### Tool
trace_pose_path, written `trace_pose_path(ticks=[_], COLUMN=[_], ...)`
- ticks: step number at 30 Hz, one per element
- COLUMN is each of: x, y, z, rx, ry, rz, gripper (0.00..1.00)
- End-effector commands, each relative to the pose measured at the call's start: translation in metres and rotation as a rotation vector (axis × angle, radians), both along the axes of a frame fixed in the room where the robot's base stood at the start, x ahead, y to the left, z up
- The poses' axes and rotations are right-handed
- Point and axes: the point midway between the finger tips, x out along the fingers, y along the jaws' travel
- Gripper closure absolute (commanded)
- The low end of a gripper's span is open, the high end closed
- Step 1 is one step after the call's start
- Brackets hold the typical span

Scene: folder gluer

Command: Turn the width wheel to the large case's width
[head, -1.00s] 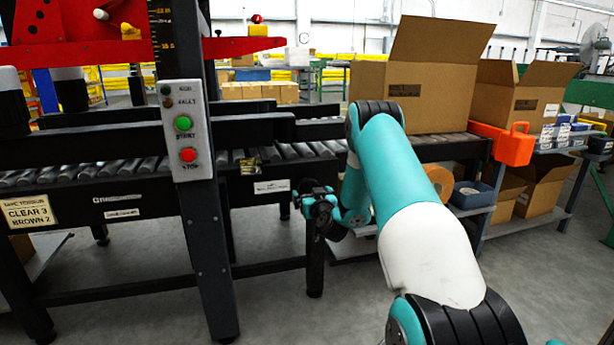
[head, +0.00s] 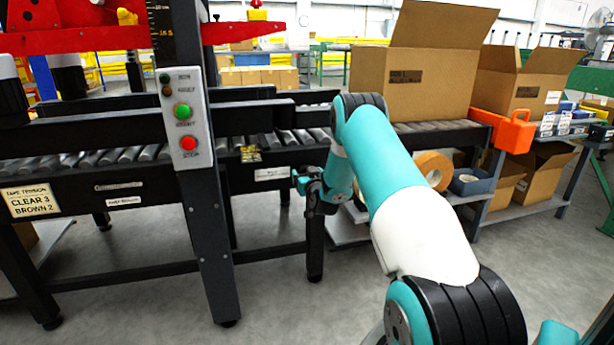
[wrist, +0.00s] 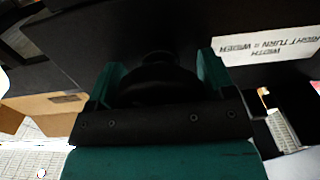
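The width wheel (wrist: 155,82) is a dark round shape on the black machine side in the wrist view. A white label (wrist: 268,50) beside it, upside down, reads "WIDTH, RIGHT TURN = WIDER". My gripper (wrist: 160,72) has its teal fingers wide apart, one on each side of the wheel; I cannot tell whether they touch it. In the head view my gripper (head: 309,183) is at the machine's front rail, and the wheel is hidden or too dark to make out. A large open cardboard case (head: 430,85) stands on the rollers at right.
A black post (head: 208,240) with a green and a red button stands left of my arm. A tape tension plate (head: 31,201) is at far left. An orange tool (head: 508,130), a tape roll (head: 434,170) and a second open carton (head: 520,85) are at right. Floor in front is clear.

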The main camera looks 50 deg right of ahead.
Motion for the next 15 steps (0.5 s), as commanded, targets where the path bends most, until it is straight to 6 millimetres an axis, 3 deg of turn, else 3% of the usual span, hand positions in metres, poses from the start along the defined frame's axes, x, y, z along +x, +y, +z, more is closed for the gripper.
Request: trace_pose_path(ticks=[15], x=[0.0003], y=[0.0006], z=[0.0013], rx=[0.095], ry=[-0.059], rz=[0.001], gripper=[0.48])
